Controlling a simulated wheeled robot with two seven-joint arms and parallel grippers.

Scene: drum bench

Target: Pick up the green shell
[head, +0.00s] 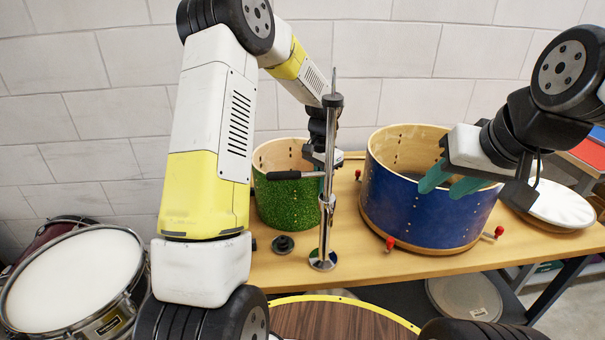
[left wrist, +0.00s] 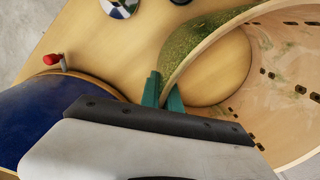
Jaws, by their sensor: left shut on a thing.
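The green shell (head: 285,198), a sparkly open drum with a bare wood inside, is at the back of the bench in the head view. Its wall and rim (left wrist: 200,38) curve across the left wrist view. My left gripper (left wrist: 162,92) is shut on the shell's rim, one teal finger on each side of the wall. I cannot tell whether the shell is clear of the bench. My right gripper (head: 451,183) is open, its teal fingers apart in front of the blue shell (head: 420,215).
A chrome stand (head: 325,215) with a black-handled side arm rises close in front of the green shell. A black knob piece (head: 283,244) lies left of its base. Red-knobbed clamps (head: 390,243) flank the blue shell. A white drumhead (head: 562,205) lies at the right.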

